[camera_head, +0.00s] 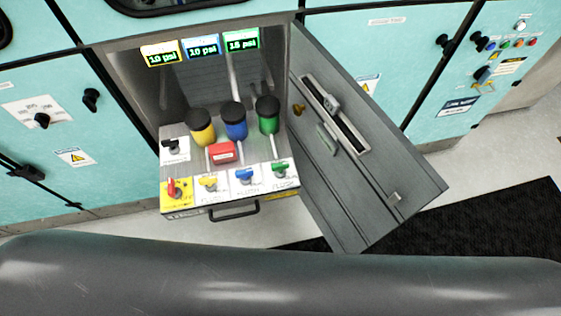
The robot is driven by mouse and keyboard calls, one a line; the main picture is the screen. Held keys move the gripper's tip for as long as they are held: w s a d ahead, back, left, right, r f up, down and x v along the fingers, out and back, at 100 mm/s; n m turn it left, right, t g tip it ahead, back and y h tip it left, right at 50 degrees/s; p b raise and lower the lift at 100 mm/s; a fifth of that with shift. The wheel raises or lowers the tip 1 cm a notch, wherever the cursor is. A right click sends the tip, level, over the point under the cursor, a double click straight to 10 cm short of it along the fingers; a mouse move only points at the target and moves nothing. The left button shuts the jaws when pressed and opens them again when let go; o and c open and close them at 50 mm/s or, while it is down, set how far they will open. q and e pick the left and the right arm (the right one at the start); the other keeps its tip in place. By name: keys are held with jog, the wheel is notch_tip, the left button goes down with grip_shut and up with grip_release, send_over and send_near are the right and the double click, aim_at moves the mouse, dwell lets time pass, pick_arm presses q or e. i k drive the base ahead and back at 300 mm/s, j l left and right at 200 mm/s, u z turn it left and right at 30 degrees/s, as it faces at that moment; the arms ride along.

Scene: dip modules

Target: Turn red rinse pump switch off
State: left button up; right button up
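A pulled-out module drawer (187,206) stands in the open cabinet bay at the middle. A red rotary switch (173,189) sits on a yellow plate at its front left corner; its label is too small to read. A red block (222,153) with a pale label lies behind the front row, near the middle. I cannot tell from the labels which red part is the rinse pump switch. Neither of my grippers is in view.
Black (175,147), yellow (209,182), blue (245,175) and green (280,169) valve knobs share the drawer. Yellow, blue and green canisters (236,121) stand behind. Lit displays (203,47) hang above. The open grey door (350,190) blocks the right side. A drawer handle (234,210) projects in front.

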aim_at(172, 191)
jog(key=u, duration=1.35)
